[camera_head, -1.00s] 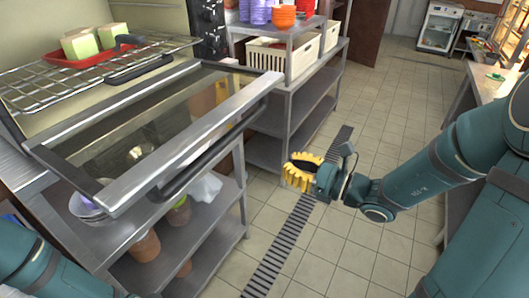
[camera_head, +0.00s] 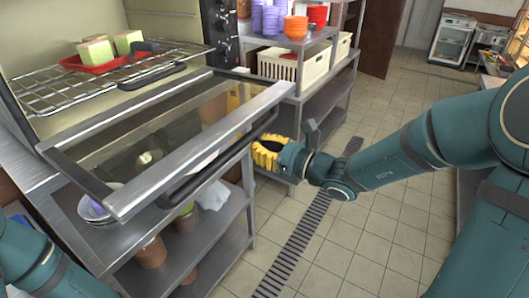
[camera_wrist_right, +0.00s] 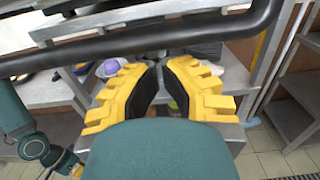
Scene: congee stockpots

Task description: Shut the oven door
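The oven door (camera_head: 170,140) is open, lowered to nearly level, with a dark glass pane in a metal frame. Its dark bar handle (camera_head: 220,160) runs along the outer edge. My right gripper (camera_head: 268,152), with yellow fingers, is just off the handle's far right end. In the right wrist view the handle (camera_wrist_right: 140,38) crosses above the fingertips (camera_wrist_right: 160,64), which are nearly together with nothing between them. I cannot tell if they touch the handle. My left arm shows at the lower left; part of the left gripper (camera_wrist_right: 70,163) shows in the right wrist view.
A wire rack (camera_head: 105,80) extends from the oven with a red tray (camera_head: 85,64) holding pale blocks. Shelves with pots (camera_head: 150,252) stand below the door. A shelf with crates (camera_head: 290,66) and bowls is behind. Tiled floor to the right is clear.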

